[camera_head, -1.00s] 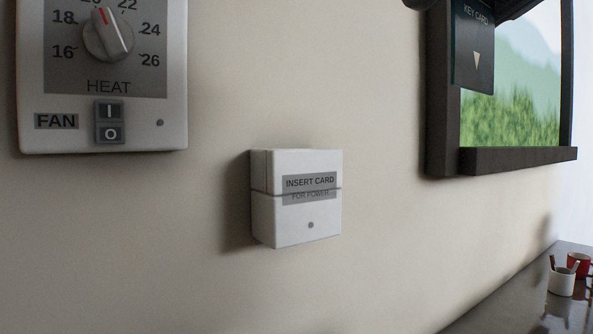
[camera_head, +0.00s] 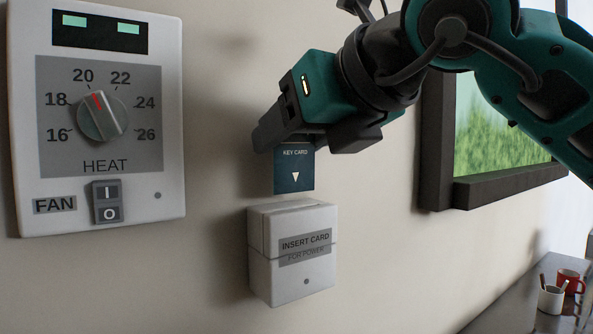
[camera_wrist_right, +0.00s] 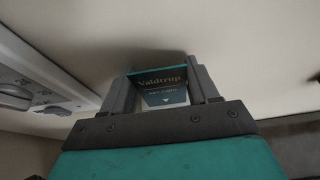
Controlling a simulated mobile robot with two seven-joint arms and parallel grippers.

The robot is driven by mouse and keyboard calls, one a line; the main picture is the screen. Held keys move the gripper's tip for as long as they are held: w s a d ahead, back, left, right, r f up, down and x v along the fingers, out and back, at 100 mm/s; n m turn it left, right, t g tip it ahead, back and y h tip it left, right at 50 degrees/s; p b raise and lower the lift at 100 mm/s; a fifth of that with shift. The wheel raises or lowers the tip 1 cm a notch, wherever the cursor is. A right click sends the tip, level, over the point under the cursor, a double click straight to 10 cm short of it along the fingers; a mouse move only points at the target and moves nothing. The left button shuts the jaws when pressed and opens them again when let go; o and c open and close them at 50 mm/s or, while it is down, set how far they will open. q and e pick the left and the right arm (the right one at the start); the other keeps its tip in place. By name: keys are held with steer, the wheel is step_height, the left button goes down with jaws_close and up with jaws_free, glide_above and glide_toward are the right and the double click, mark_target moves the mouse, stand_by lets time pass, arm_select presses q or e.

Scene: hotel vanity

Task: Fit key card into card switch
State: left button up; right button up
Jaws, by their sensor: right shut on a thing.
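The key card (camera_head: 294,170) is dark teal with "KEY CARD" and a pale arrow pointing down. My right gripper (camera_head: 290,143) is shut on its upper part and holds it upright. In the right wrist view the card (camera_wrist_right: 163,88) sits between the two fingers (camera_wrist_right: 160,92) and reads "Valdtrup". The white card switch (camera_head: 292,255) is on the wall, marked "INSERT CARD FOR POWER". The card's lower edge appears just above the top of the switch, apart from it in the head view; depth alignment is hard to tell. My left gripper is not in view.
A thermostat panel (camera_head: 160,185) with a dial and fan switch is on the wall to the left. A dark-framed window or picture (camera_head: 437,190) is at right. Cups (camera_head: 551,299) stand on a dark counter at lower right.

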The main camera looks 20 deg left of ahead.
mark_target(296, 184)
steer(key=shift+f, duration=0.65)
step_height(296, 184, down, 4)
steer(key=shift+s+d+f+b, duration=0.1)
steer(key=shift+s+b, duration=0.05)
steer(key=shift+b, duration=1.1)
steer(key=shift+c, duration=0.9)
steer(key=shift+f, duration=0.15)
steer(key=shift+c, duration=0.7)
steer(key=o, duration=1.4)
steer(key=shift+r, duration=0.2)
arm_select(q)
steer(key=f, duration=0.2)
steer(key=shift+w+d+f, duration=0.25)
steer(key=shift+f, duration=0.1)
arm_select(e)
steer(key=shift+o, duration=0.2)
